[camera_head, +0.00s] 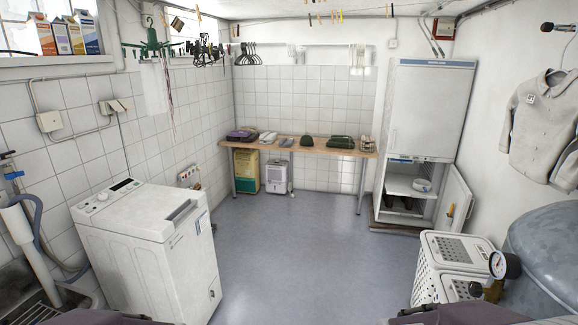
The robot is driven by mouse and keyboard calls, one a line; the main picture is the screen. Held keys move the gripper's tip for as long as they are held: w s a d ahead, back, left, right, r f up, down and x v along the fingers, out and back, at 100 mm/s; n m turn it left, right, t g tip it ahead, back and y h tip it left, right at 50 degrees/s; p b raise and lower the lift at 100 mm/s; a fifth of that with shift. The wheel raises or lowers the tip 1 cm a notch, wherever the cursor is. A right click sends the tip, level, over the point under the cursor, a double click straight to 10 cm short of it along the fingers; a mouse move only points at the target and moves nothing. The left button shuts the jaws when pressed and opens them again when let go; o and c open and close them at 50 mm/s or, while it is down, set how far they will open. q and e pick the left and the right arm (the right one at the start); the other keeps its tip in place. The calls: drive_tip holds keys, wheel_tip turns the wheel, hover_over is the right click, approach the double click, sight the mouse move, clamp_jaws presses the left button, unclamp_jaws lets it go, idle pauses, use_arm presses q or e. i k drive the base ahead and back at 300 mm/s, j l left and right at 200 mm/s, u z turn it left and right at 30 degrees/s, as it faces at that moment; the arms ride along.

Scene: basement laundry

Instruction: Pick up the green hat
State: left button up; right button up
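A small dark green domed item, which looks like the green hat (308,141), sits on the wooden table (270,146) against the back wall. A wider dark green item (341,142) lies to its right; at this distance I cannot tell exactly what it is. The table is across the room, well away from me. Neither of my grippers shows; only parts of my own arms are at the bottom edge.
A white washing machine (148,249) stands at left front. White baskets (452,262) and a grey tank (548,250) are at right front. A tall white cabinet (428,125) has its lower door open. The grey floor (290,245) between is clear.

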sight(306, 140)
drive_tip(key=i, duration=3.7)
drive_tip(key=i+j, duration=0.1)
drive_tip(key=i, duration=3.55)
drive_tip(key=i+l+z, duration=0.05)
drive_tip(key=l, duration=0.05)
